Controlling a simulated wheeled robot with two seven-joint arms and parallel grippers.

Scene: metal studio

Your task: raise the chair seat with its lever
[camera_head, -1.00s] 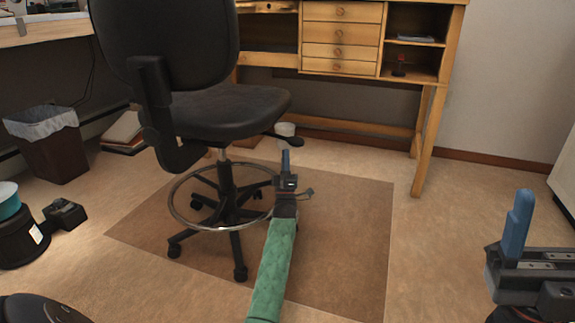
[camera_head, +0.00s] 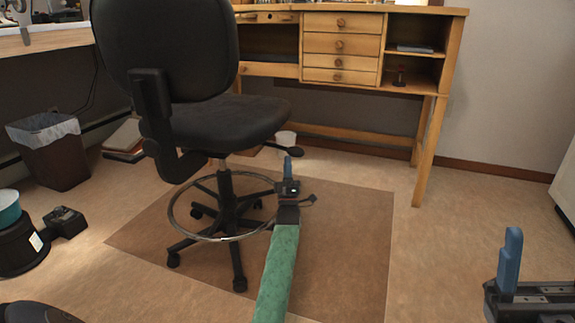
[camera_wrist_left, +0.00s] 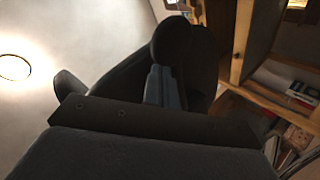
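The black office chair with its seat (camera_head: 225,122) stands at left centre in the head view, on a post with a foot ring. Its black lever (camera_head: 282,148) sticks out to the right from under the seat. My left gripper (camera_head: 288,168), on the green-sleeved arm, points up with its blue fingertip just below the lever. I cannot tell whether they touch. Only one finger shows clearly, so its opening is unclear. In the left wrist view, a blue finger (camera_wrist_left: 162,88) stands against dark chair parts. My right gripper (camera_head: 509,268) shows partly at the right edge, away from the chair.
A wooden desk (camera_head: 340,48) with drawers stands behind the chair. A waste bin (camera_head: 50,155) stands at left. A brown mat (camera_head: 340,230) lies under the chair. A black round object (camera_head: 20,245) is at lower left. The floor right of the mat is clear.

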